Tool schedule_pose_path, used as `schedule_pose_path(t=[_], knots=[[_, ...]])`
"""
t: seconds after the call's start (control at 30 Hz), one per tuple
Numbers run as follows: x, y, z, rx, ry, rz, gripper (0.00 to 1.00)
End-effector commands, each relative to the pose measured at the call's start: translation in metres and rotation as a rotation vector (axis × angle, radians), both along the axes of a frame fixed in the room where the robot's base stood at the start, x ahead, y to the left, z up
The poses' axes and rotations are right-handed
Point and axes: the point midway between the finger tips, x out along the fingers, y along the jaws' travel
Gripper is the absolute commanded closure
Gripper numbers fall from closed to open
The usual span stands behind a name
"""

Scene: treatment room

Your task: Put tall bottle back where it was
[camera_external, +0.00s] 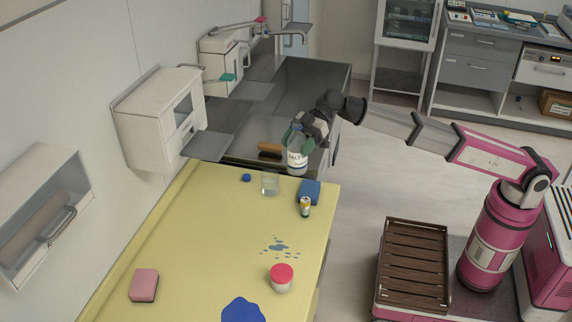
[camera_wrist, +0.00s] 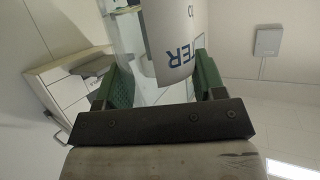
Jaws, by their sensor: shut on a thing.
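Near the bottle are a clear glass (camera_external: 270,184), a blue block (camera_external: 310,190), a small yellow-labelled bottle (camera_external: 305,207), a blue cap (camera_external: 246,178) and a brown brush (camera_external: 270,150). A red-lidded jar (camera_external: 281,279) and pink sponge (camera_external: 144,285) sit nearer on the yellow counter (camera_external: 205,240).

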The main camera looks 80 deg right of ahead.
Motion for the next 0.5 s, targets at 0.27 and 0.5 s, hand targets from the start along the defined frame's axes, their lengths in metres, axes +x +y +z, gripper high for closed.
schedule_pose_path(t=[0.27,0.5], knots=[[-0.015,0.056,-0.001,-0.012,0.013,0.190,0.67],[-0.043,0.119,-0.001,-0.011,0.012,0.435,0.67]])
